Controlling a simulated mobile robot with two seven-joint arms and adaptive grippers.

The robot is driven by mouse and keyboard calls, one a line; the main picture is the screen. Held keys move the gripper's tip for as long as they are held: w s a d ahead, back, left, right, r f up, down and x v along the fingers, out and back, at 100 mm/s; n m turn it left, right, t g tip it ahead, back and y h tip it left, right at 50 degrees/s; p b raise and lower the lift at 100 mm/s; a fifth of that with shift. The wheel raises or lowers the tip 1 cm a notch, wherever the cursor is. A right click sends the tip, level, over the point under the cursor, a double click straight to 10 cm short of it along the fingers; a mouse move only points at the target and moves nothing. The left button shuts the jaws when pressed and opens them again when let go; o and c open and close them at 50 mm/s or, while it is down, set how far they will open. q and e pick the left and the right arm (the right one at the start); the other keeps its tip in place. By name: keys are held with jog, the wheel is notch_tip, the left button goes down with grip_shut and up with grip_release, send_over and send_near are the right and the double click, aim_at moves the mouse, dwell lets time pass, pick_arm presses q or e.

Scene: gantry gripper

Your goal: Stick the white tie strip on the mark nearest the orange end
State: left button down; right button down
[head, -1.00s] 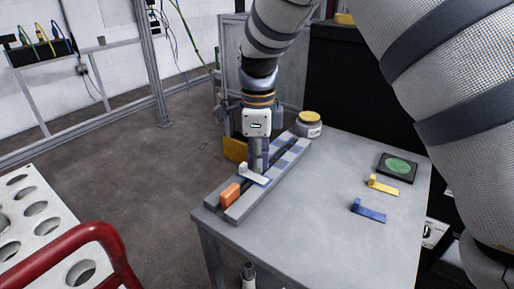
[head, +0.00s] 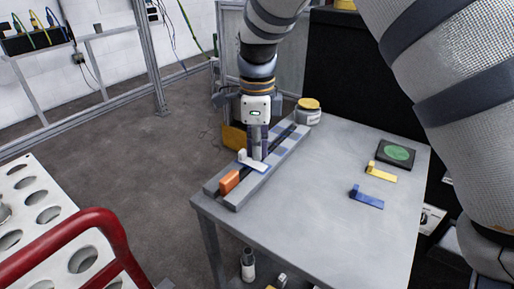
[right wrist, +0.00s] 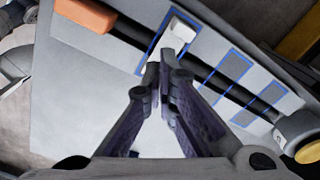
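The white tie strip (head: 254,163) lies across the grey channel (head: 240,194), its raised end block at the left. The orange end (head: 229,181) is at the channel's near end, a short gap away. In the right wrist view the strip's block (right wrist: 183,28) sits at a blue-outlined mark (right wrist: 150,55), the one nearest the orange end (right wrist: 86,15). My right gripper (head: 258,154) points down at the strip, its fingers close together. In the right wrist view its fingertips (right wrist: 166,72) cover part of the strip; whether they touch it is unclear. My left gripper is not in view.
A yellow strip (head: 381,173), a blue strip (head: 367,198) and a black pad with a green disc (head: 396,154) lie on the table (head: 310,215) at right. A yellow-lidded jar (head: 308,112) stands at the channel's far end. The table's middle is clear.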

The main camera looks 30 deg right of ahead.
dwell(0.4)
jog(key=shift+f, duration=1)
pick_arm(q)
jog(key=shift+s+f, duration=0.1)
